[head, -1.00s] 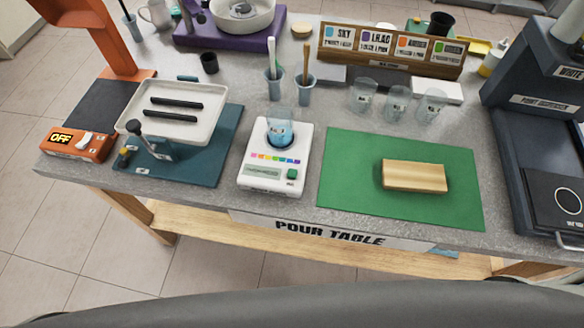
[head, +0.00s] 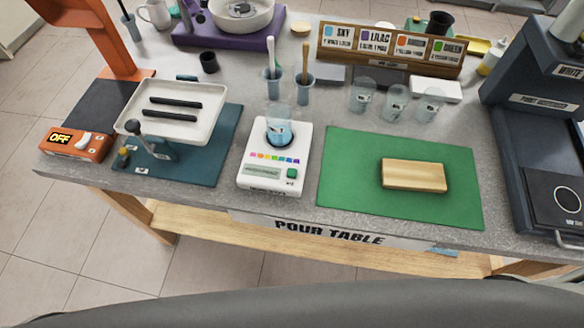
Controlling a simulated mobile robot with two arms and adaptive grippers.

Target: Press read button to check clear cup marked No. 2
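A clear cup (head: 279,122) with blue liquid in its bottom stands upright in the round well of a white reader device (head: 272,180). A small dark mark shows on the cup, too small to read. The device has a row of coloured squares, a greenish display (head: 263,171) with text I cannot read, and a green button (head: 291,173) at its right front. Three more clear cups, the left one (head: 362,96), the middle one (head: 396,102) and the right one (head: 430,104), stand behind the green mat. Neither of my grippers is in view.
A wooden block (head: 414,175) lies on the green mat (head: 345,185). A white tray (head: 185,128) on a teal base and an orange OFF switch box (head: 75,144) are at left. A dark dispenser (head: 510,150) stands at right. Two stick holders stand behind the reader.

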